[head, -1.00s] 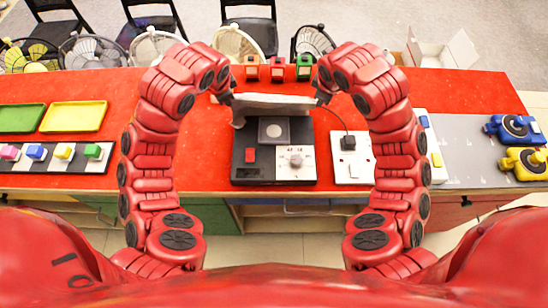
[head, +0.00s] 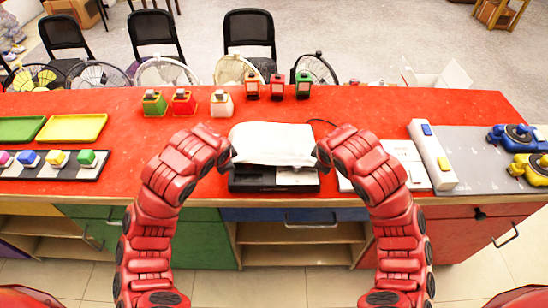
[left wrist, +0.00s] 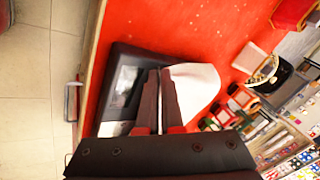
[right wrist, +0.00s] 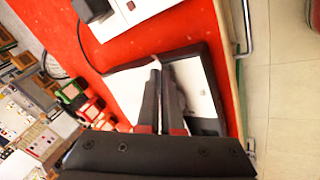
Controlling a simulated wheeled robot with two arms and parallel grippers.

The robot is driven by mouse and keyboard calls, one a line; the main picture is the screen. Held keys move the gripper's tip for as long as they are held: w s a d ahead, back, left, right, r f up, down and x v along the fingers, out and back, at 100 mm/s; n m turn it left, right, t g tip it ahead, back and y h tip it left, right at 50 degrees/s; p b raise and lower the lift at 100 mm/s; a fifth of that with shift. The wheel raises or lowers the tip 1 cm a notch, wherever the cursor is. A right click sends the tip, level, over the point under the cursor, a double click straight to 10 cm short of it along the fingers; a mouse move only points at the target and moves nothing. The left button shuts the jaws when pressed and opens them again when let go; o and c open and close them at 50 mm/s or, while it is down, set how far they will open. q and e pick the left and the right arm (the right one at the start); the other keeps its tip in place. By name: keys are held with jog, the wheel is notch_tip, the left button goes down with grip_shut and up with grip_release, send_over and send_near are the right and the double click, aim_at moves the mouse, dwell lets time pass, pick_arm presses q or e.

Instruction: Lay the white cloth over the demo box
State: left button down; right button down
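The white cloth (head: 272,142) lies stretched over most of the black demo box (head: 258,187) on the red table. The box's front edge and part of its front panel show uncovered. My left gripper (head: 230,157) is at the cloth's left front corner and my right gripper (head: 321,157) is at its right front corner. In the left wrist view, the fingers (left wrist: 160,72) are shut with cloth (left wrist: 190,88) at them. In the right wrist view, the fingers (right wrist: 157,65) are also shut at the cloth (right wrist: 128,88). The exact pinch is hard to see.
A white socket panel (head: 404,160) and a white bar with buttons (head: 432,158) lie right of the box. Several small lantern-like blocks (head: 277,87) stand behind it. A button strip (head: 55,163) and yellow tray (head: 73,127) lie left. The table between them is clear.

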pick_arm(q)
jog(key=shift+a+f, duration=0.1)
jog(key=shift+f, duration=0.05)
pick_arm(e)
jog(key=shift+d+f, duration=0.1)
jog(key=shift+f, duration=0.05)
pick_arm(q)
jog(key=c, duration=0.7)
grip_release()
pick_arm(e)
jog(key=c, duration=0.7)
grip_release()
pick_arm(q)
jog(key=shift+s+r, duration=0.1)
jog(key=shift+r, duration=0.4)
pick_arm(e)
jog(key=shift+s+r, duration=0.1)
jog(key=shift+r, duration=0.35)
pick_arm(q)
jog(key=v, duration=0.6)
jog(key=s+v, duration=0.1)
jog(key=v, duration=0.3)
jog(key=shift+f, duration=0.3)
pick_arm(e)
jog(key=v, duration=0.6)
jog(key=s+v, duration=0.1)
jog(key=v, duration=0.3)
jog(key=shift+f, duration=0.25)
